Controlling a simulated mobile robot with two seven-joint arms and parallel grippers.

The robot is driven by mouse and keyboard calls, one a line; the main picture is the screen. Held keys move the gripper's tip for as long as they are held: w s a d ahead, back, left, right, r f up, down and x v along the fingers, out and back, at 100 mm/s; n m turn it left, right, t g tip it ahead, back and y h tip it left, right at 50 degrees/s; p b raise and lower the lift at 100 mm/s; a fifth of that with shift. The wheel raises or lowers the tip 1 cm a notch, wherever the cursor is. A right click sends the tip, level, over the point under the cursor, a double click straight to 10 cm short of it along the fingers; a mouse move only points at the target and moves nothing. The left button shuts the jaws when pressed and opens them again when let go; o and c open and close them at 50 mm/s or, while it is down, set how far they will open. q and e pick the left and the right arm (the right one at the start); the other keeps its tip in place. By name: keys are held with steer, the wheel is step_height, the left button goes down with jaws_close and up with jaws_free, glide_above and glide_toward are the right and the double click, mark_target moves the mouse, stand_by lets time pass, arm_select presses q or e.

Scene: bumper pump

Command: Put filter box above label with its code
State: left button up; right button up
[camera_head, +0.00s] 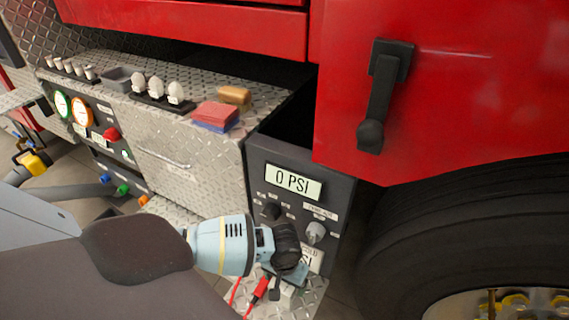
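No box that I can clearly tell as the filter box shows, and no label code is readable. A red and blue block (214,118) lies on the diamond-plate bumper top (190,135), with a tan block (235,95) just behind it. My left gripper (287,278) is low in front of the dark pump panel (335,190), below its "0 PSI" display (293,182). It partly covers a lower display (312,257). Its fingers are dark and foreshortened, so I cannot tell whether they are open or hold anything. My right gripper does not show.
A red cabin side with a black handle (381,95) and a big tire (480,230) stand at right. A red cable connector (261,288) is below my gripper.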

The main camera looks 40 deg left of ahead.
arm_select(q)
step_height(320, 180, up, 12)
steer(key=p, duration=0.3)
steer(key=shift+r, duration=0.15)
stand_by(0.4)
